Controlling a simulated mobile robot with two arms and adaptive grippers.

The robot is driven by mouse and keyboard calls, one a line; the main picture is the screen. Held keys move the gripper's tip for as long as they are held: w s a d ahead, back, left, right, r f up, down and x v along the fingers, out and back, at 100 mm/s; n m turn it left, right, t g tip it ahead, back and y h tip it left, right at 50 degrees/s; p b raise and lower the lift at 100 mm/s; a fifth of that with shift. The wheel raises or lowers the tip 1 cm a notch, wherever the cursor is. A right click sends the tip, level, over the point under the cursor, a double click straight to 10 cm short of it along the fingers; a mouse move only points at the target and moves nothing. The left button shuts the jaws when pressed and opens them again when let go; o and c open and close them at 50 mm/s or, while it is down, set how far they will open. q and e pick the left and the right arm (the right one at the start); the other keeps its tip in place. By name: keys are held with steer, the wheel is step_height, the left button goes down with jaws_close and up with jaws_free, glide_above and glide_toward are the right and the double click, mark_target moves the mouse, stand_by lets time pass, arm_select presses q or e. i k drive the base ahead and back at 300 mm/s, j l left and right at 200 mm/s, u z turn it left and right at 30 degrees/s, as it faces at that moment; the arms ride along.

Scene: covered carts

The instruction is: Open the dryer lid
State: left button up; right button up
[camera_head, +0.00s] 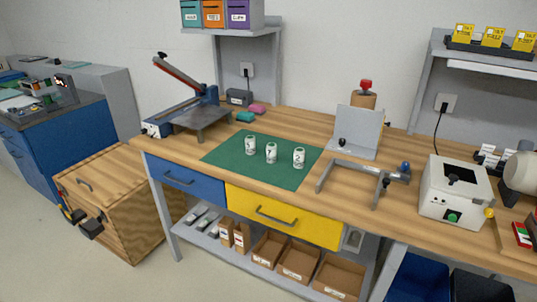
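A white box-shaped machine (446,207), which looks like the dryer, stands on the right part of the wooden workbench. Its lid (468,176) lies flat on top and looks shut, with a black knob or handle (453,179) on it. A green button (452,217) is on its front, and a yellow knob (489,213) sticks out at its right side. Neither of my grippers is in view.
A grey frame (350,168) with a blue-topped part stands left of the machine. Several white numbered cans stand on a green mat (228,155). A white cylindrical device (522,172) is close on the right. A shelf (490,65) hangs behind.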

mark_target(462, 179)
steer(key=z, duration=1.25)
